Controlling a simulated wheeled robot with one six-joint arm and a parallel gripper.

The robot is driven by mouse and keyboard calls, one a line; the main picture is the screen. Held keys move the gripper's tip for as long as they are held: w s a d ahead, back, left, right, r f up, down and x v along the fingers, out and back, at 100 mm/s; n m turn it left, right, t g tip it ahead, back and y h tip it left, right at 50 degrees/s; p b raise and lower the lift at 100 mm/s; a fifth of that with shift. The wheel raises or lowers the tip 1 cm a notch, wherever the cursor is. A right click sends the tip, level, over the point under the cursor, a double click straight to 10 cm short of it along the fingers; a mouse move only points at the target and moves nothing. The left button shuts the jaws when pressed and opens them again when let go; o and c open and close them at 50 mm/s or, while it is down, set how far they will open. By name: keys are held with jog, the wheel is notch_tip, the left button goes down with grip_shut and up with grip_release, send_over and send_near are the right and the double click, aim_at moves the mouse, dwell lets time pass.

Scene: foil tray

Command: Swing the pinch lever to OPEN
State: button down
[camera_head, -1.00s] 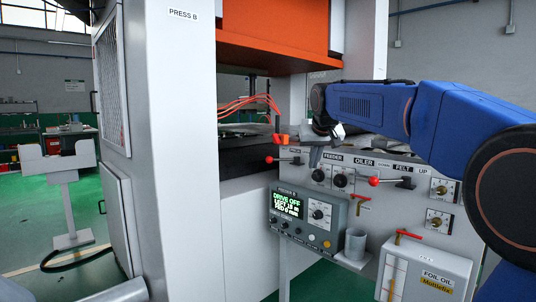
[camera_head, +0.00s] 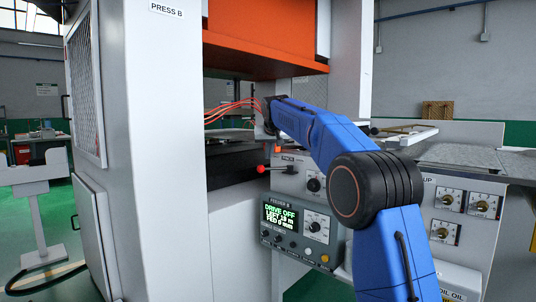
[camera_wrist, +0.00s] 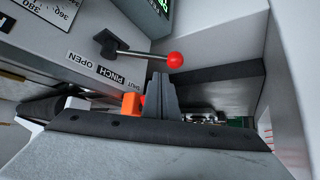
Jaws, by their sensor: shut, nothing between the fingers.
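The pinch lever (camera_wrist: 135,53) shows in the wrist view with a dark hub, a metal rod and a red ball knob. Its plate (camera_wrist: 100,70) reads SHUT, PINCH and OPEN, and the knob points toward the SHUT side. In the head view the lever's red knob (camera_head: 261,169) points left from its hub. My gripper (camera_wrist: 161,80) is shut and empty, with its dark fingers just below the knob in the wrist picture. I cannot tell whether they touch it. In the head view my arm hides the fingertips.
An orange block (camera_wrist: 131,103) shows beside my fingers in the wrist view. The control box (camera_head: 296,228) reads DRIVE OFF below the lever. Orange hoses (camera_head: 232,108) run inside the press opening. The tall white press post (camera_head: 150,150) stands to the left.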

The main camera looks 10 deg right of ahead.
jog(key=x, duration=0.7)
jog(key=shift+f, duration=0.1)
jog(key=shift+s+d, duration=0.1)
jog(key=shift+s, duration=0.05)
jog(key=s+d+n+g+y, duration=0.5)
jog(key=s+d+n+y, duration=0.2)
jog(key=s+n, duration=0.3)
jog(key=shift+s+d+n+y, duration=0.15)
jog(key=shift+d+n+y, duration=0.4)
jog(key=shift+n, duration=1.15)
dwell(0.4)
